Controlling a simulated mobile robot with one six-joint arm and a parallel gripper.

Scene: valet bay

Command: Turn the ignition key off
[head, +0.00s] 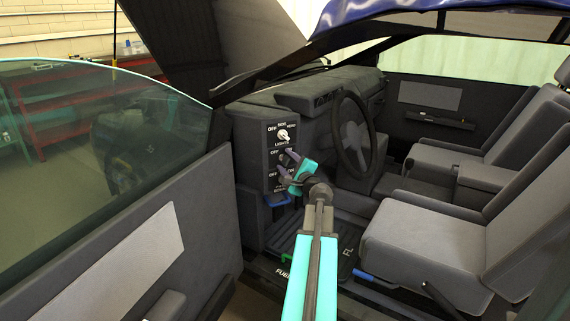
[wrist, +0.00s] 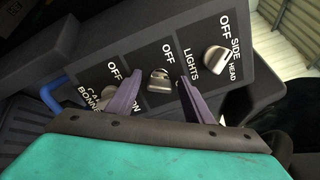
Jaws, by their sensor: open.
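The ignition key (wrist: 158,82) is the silver-grey piece on the middle plate of the dark switch panel (wrist: 215,75) in the wrist view. An OFF mark is above it, and the partly covered label beside it ends in "ON". Which mark the key points to is unclear. My gripper (wrist: 157,98) is open, with one purple finger on each side of the key. I cannot tell whether either finger touches it. In the head view my gripper (head: 288,165) is at the panel's face and hides the key.
The lights knob (wrist: 217,58) is close to the right finger. A lower plate marked OFF is partly hidden by the left finger. A blue handle (wrist: 53,93) is at the panel's lower end. The steering wheel (head: 354,135) is right of my arm, the open door (head: 125,240) left.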

